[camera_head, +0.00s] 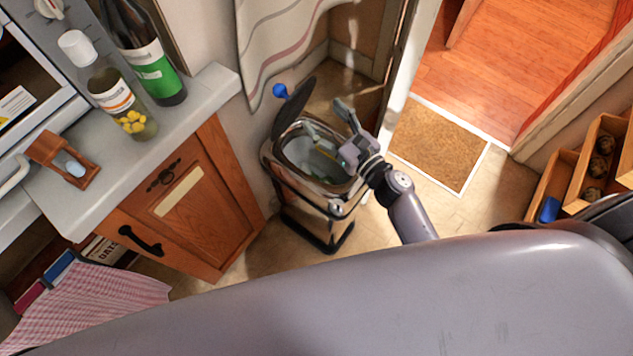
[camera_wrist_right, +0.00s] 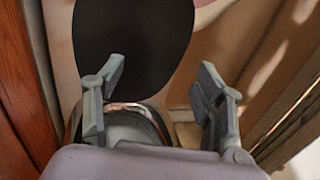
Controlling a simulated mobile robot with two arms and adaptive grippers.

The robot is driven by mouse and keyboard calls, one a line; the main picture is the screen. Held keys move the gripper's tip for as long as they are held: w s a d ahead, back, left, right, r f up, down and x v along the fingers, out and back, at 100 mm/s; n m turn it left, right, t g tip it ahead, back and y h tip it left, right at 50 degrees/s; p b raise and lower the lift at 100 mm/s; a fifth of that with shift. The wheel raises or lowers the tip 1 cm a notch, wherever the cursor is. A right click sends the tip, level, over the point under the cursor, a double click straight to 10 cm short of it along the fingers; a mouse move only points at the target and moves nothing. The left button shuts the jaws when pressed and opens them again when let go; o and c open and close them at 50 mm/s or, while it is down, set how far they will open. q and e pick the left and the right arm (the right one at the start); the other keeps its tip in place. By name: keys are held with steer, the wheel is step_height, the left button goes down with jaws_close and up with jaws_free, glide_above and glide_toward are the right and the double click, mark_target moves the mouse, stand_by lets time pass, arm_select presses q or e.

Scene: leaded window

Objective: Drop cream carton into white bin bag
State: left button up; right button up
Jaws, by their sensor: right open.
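My right gripper (camera_head: 323,115) is open above the opening of a shiny metal bin (camera_head: 306,208). No object shows between its fingers, which also appear spread apart in the right wrist view (camera_wrist_right: 160,72). The bin's black lid (camera_head: 294,101) stands raised at the back, and it also shows in the right wrist view (camera_wrist_right: 132,45). A pale grey-white lining, seemingly the bin bag (camera_head: 300,152), shows inside the opening, partly hidden by the gripper. I cannot make out a cream carton in either view. My left gripper is out of view.
A counter (camera_head: 205,95) with a green-labelled bottle (camera_head: 155,72), a clear bottle (camera_head: 122,105) and a small wooden stand (camera_head: 67,158) is at left, above a wooden cabinet (camera_head: 190,210). A curtain (camera_head: 262,35) hangs behind the bin. A doormat (camera_head: 438,141) and wooden crates (camera_head: 557,185) are at right.

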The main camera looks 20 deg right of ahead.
steer(key=shift+s+f, duration=0.1)
steer(key=v, duration=1.2)
